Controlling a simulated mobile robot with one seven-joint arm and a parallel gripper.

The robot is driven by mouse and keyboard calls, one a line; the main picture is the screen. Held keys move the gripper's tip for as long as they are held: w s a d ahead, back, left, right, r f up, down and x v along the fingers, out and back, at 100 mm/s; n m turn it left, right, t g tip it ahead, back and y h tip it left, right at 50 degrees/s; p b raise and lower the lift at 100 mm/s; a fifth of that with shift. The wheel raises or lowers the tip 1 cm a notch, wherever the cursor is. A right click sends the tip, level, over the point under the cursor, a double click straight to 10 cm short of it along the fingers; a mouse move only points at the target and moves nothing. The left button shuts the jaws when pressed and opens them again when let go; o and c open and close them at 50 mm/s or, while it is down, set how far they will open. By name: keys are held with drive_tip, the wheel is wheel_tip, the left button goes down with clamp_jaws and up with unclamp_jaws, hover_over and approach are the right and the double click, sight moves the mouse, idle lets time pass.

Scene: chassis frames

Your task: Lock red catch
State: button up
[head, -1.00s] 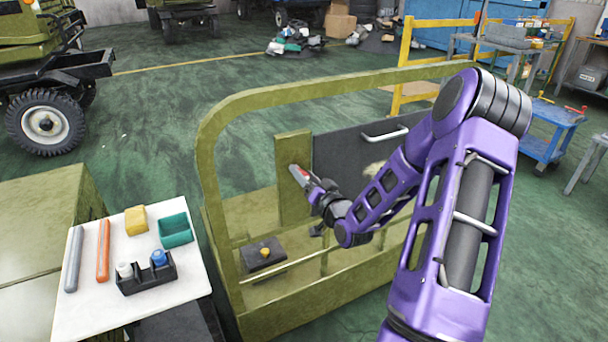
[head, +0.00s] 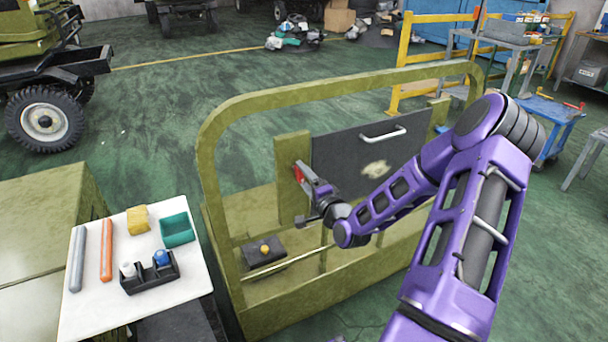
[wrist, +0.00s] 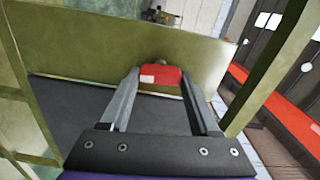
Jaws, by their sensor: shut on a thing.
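The red catch (head: 298,174) sits on the olive upright post (head: 287,201) at the left edge of the dark panel (head: 345,160). In the wrist view the red catch (wrist: 161,78) lies between my fingertips, against an olive surface, with a small pale patch on its face. My gripper (head: 304,176) is shut on the catch, reaching from the right; its jaws also show in the wrist view (wrist: 160,84). The fingers partly hide the catch in the head view. The panel has a pale handle (head: 383,134) and a worn pale patch.
An olive tubular frame (head: 209,170) surrounds the panel. A dark box with a yellow knob (head: 264,249) sits low inside it. At left, a white board (head: 88,312) carries orange and grey rods, a yellow block, a teal tray and a black holder. Open green floor lies behind.

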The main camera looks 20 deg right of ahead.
drive_tip(key=shift+m, duration=0.5)
drive_tip(key=shift+a+f, duration=0.1)
drive_tip(key=o, duration=1.4)
drive_tip(key=shift+c, duration=0.2)
drive_tip(key=shift+s, duration=0.15)
drive_tip(key=s, duration=1.7)
drive_tip(key=shift+d+p, duration=0.35)
drive_tip(key=shift+p, duration=0.05)
